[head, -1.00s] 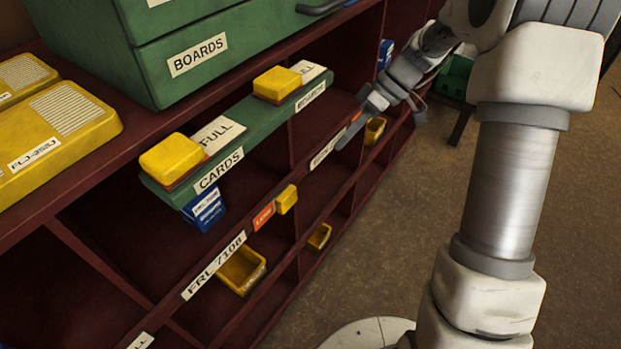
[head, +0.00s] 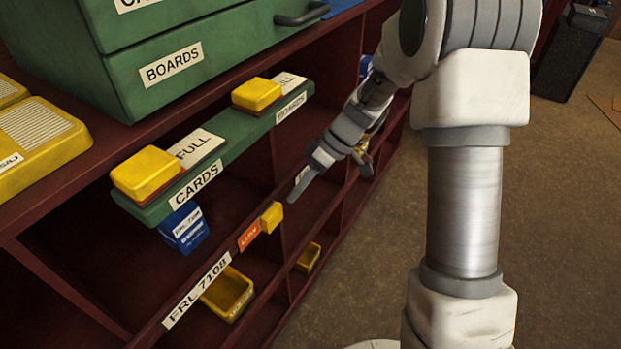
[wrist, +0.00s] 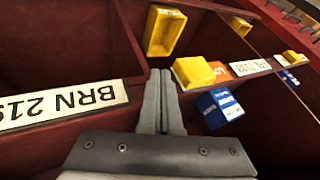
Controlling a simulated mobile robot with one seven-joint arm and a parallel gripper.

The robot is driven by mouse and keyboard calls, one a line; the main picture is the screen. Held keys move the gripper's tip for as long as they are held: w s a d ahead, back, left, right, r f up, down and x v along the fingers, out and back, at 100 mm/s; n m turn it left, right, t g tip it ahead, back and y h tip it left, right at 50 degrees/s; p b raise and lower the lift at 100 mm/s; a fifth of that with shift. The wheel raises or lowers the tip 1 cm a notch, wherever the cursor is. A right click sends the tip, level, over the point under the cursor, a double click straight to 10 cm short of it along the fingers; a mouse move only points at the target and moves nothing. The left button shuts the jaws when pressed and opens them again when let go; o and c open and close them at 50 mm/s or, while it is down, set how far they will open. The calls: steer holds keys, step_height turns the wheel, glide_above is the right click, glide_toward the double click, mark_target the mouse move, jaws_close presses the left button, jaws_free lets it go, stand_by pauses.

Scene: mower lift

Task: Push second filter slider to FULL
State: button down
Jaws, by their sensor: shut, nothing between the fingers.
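A small yellow slider block (head: 271,217) sits on the lower shelf edge at the right end of an orange label (head: 249,236). To its left is the FRL 7108 label (head: 197,290). In the wrist view the same yellow block (wrist: 194,72) lies just right of my fingertips, with the orange label (wrist: 222,71) beyond it. My gripper (head: 293,196) is shut and empty, a little above and right of the block; in the wrist view its fingers (wrist: 161,74) appear close to it. Whether they touch is unclear. A BRN 219 label (wrist: 62,104) is left of my fingers.
Above, a green rail (head: 222,148) carries two yellow blocks, over CARDS (head: 146,172) and BOARDS (head: 256,94), beside FULL plates. A blue box (head: 184,228) hangs below it. Yellow bins (head: 228,294) sit lower. A green cabinet (head: 180,70) stands on top. Open floor lies right.

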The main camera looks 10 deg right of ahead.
mark_target(269, 224)
steer(key=shift+s+a, duration=0.65)
steer(key=shift+s, duration=0.15)
steer(key=shift+s+a+b, duration=0.5)
steer(key=shift+s+a, duration=0.2)
steer(key=shift+s, duration=0.25)
steer(key=shift+s+a+b, duration=0.55)
steer(key=shift+s+a, duration=0.2)
steer(key=shift+s, duration=0.2)
steer(key=shift+s+a+b, duration=0.5)
steer(key=shift+s+a, duration=0.2)
steer(key=shift+s, duration=0.25)
